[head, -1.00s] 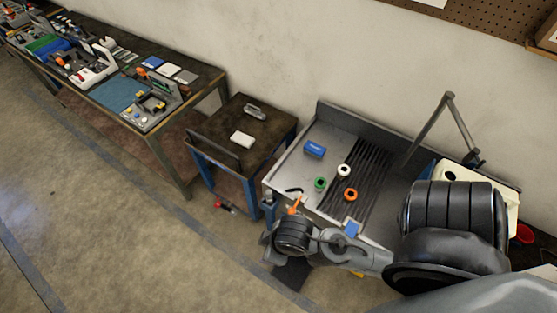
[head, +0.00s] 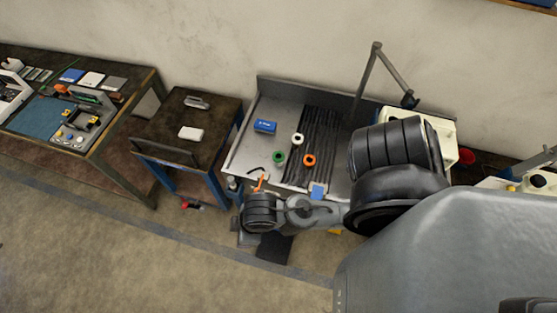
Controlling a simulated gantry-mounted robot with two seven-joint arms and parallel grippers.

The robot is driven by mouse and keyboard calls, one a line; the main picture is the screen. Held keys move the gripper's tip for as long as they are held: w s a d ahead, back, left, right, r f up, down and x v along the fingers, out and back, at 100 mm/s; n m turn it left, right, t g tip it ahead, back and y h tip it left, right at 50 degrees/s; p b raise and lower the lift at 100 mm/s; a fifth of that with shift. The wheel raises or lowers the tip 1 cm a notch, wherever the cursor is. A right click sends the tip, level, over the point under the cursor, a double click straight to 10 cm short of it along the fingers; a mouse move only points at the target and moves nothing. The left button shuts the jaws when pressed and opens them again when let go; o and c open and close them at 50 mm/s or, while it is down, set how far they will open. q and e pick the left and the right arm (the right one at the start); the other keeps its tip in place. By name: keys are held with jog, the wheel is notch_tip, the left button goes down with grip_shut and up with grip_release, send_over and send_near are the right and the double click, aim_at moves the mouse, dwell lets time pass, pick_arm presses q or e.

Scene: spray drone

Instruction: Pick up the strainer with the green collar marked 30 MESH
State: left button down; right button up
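A small round piece with a green collar (head: 279,157) stands on the grey metal bench (head: 245,150), just left of the dark ribbed area; its marking is too small to read. A white-collared one (head: 298,139) and an orange-collared one (head: 309,160) stand close to it on the right. One of my arms, with black joints, comes in from the right and reaches across the bench's front edge, below the collared pieces. No gripper fingers can be made out in the head view.
A blue box (head: 265,126) lies behind the green collar. A jointed lamp arm (head: 367,80) rises at the back right, beside a cream-coloured container (head: 445,135). A dark-topped cart (head: 185,125) stands left of the bench. A cluttered workbench (head: 120,128) is farther left.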

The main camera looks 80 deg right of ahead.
pick_arm(q)
jog(key=c, duration=1.8)
grip_release()
jog(key=o, duration=1.2)
jog(key=shift+a, duration=0.1)
jog(key=o, duration=0.4)
